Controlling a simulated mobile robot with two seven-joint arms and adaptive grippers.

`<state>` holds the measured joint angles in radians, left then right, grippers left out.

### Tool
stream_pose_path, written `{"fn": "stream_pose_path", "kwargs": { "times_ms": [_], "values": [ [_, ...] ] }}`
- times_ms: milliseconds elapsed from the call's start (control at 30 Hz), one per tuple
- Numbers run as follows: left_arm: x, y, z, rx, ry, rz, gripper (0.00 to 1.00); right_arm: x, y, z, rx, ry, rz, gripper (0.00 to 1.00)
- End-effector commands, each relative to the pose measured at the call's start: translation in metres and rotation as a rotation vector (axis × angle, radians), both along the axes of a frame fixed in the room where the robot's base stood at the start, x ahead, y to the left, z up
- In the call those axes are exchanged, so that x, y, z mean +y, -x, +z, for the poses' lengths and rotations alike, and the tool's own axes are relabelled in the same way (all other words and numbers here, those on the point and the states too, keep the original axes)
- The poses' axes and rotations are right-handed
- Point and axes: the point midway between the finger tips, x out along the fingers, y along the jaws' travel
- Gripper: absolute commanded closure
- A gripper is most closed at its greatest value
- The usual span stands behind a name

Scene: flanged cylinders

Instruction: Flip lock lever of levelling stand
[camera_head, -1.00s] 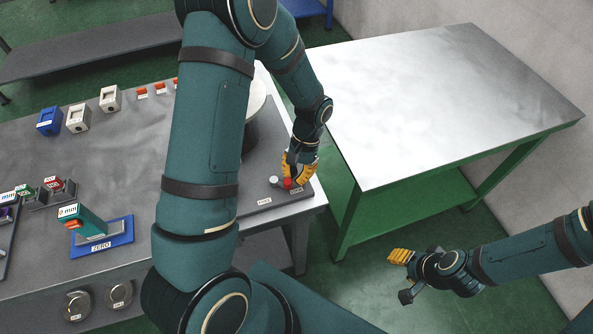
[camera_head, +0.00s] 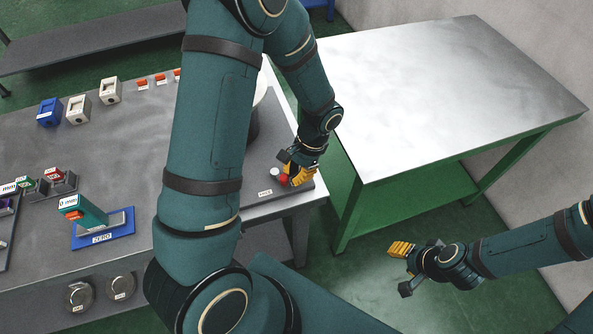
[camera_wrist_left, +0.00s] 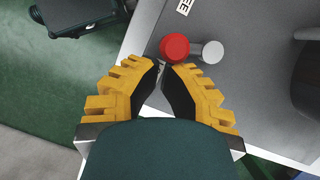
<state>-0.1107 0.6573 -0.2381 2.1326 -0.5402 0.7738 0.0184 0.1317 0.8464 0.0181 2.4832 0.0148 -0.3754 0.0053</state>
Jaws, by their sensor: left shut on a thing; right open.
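The levelling stand's grey base plate (camera_head: 245,207) lies at the right end of the grey bench, its round pale top mostly hidden behind my left arm. A red knob (camera_head: 283,180), apparently the lock lever's end, and a pale grey knob (camera_head: 274,172) sit side by side there. My left gripper (camera_head: 289,177) is shut at the red knob, seemingly on the lever. In the left wrist view the fingertips (camera_wrist_left: 162,66) meet just beside the red knob (camera_wrist_left: 174,47), with the grey knob (camera_wrist_left: 211,52) to its right. My right gripper (camera_head: 403,268) is open and empty over the floor.
A bare metal-topped green table (camera_head: 450,100) stands to the right, across a gap.

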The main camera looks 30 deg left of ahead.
Motion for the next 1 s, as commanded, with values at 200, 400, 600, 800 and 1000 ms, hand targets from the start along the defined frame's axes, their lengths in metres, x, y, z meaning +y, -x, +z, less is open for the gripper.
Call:
{"fn": "stream_pose_path", "kwargs": {
  "times_ms": [200,400,600,800,1000],
  "values": [
    [-0.0003,0.0036,0.0001,0.0,0.0,-0.058,1.0,0.0001,-0.0001,-0.0015,0.0,0.0,0.0,0.53],
    [-0.0006,0.0061,0.0,0.0,-0.001,-0.1,1.0,0.0001,-0.0001,-0.0024,0.0,0.001,0.0,0.53],
    [-0.0006,0.0079,0.0,-0.001,0.001,-0.129,1.0,0.0002,-0.0001,-0.003,0.0,0.001,0.0,0.53],
    [-0.0005,0.0094,-0.0001,0.0,0.0,-0.153,1.0,0.0003,-0.0001,-0.0036,0.0,0.001,0.0,0.53],
    [-0.0004,0.0106,-0.0001,0.0,0.0,-0.169,1.0,0.0002,-0.0001,-0.0039,0.0,0.001,0.0,0.53]
  ]
}}
